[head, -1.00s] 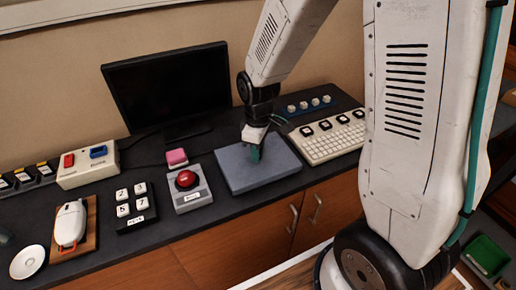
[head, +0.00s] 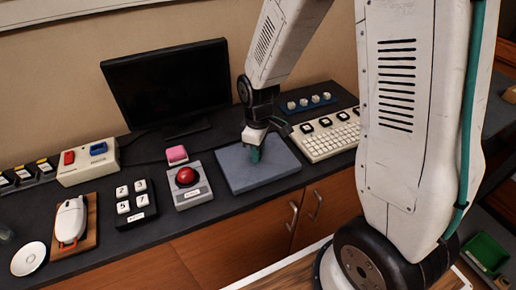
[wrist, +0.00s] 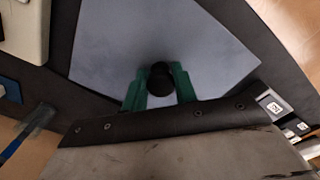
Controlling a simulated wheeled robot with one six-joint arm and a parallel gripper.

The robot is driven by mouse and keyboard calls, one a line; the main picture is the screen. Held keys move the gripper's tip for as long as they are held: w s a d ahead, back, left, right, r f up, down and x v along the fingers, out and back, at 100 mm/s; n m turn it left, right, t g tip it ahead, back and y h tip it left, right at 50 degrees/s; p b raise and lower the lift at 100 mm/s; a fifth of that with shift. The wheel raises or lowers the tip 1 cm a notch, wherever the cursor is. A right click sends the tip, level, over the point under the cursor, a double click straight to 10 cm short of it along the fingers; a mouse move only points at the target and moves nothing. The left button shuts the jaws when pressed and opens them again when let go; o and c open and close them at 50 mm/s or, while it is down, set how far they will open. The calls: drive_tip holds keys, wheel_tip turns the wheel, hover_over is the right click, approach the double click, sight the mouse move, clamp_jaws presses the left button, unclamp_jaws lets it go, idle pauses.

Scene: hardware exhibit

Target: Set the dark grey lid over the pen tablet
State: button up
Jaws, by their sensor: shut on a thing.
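The grey lid (head: 236,178) is a flat, blue-grey slab at the middle of the dark counter, between the red button box and the keyboard. It also shows in the wrist view (wrist: 205,35), with a round black knob (wrist: 160,80) on top. My gripper (head: 254,153) is over the lid, and its green fingers (wrist: 159,88) are shut on the knob from both sides. The lid looks level and low at the counter, but I cannot tell whether it rests on anything. No pen tablet is visible; whatever is under the lid is hidden.
The red button box (head: 190,192) stands close on the left and the white keyboard (head: 325,142) close on the right. A pink block (head: 177,154) and a dark monitor (head: 165,82) are behind. A number keypad (head: 136,205) and a mouse (head: 71,219) are further left.

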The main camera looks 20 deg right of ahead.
drive_tip(key=o, duration=1.6)
drive_tip(key=shift+r, duration=3.45)
drive_tip(key=shift+s+m, duration=0.25)
drive_tip(key=shift+m, duration=0.05)
drive_tip(key=s+d+r+m, duration=0.1)
drive_tip(key=s+r+m, duration=0.1)
drive_tip(key=s+r, duration=0.3)
drive_tip(key=s+d+r+m, duration=0.1)
drive_tip(key=s+r+m, duration=0.2)
drive_tip(key=s+r, duration=0.3)
drive_tip(key=s+r+m+t, duration=0.1)
drive_tip(key=s+r+m, duration=0.2)
drive_tip(key=s, duration=0.7)
drive_tip(key=shift+s+d+r, duration=0.1)
drive_tip(key=shift+d+r, duration=0.1)
drive_tip(key=shift+r, duration=0.5)
drive_tip(key=shift+s+d+r, duration=0.1)
drive_tip(key=shift+d+r, duration=0.1)
drive_tip(key=shift+r, duration=0.45)
